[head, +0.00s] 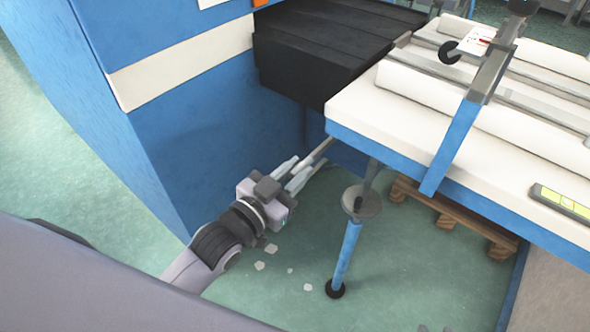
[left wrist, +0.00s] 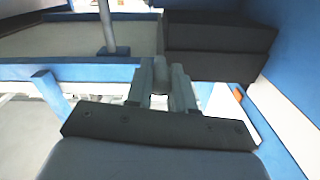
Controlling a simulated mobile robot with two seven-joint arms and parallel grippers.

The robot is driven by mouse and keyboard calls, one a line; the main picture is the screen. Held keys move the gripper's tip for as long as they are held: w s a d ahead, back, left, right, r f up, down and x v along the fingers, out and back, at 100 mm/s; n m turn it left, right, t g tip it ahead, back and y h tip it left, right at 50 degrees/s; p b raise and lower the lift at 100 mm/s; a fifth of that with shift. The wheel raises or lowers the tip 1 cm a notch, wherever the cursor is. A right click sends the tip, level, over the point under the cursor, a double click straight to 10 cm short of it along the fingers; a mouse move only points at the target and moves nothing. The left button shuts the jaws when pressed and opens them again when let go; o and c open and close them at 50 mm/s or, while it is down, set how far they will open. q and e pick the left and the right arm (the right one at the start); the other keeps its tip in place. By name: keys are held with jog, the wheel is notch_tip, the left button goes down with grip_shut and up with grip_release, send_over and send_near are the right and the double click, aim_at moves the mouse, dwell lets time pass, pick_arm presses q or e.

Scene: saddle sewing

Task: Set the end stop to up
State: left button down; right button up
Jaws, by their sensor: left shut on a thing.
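My left gripper (head: 293,173) is low beside the blue machine, under the near left corner of the white-topped table. Its fingers are shut on a slim grey rod (head: 321,151) that slants up toward the table's underside. In the left wrist view the left gripper (left wrist: 161,82) has a rounded grey piece (left wrist: 160,76) between its two fingers. I cannot tell for certain that this rod is the end stop; its far end is hidden. My right gripper is not in view.
The white-topped table (head: 357,99) has a blue edge close above the gripper. A blue leg (head: 345,255) with a round grey plate (head: 368,203) stands to the right. A black stepped cover (head: 310,50) and the blue machine wall (head: 210,130) are behind. A wooden pallet (head: 455,210) lies below.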

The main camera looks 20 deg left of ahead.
pick_arm(q)
jog(key=shift+r+p, duration=0.45)
jog(key=shift+r, duration=0.45)
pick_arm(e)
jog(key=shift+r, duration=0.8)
pick_arm(q)
jog(key=c, duration=1)
grip_release()
jog(key=shift+o, duration=0.2)
jog(key=shift+f, duration=0.1)
jog(key=shift+s+a, duration=0.15)
jog(key=shift+s, duration=0.35)
jog(key=v, duration=0.6)
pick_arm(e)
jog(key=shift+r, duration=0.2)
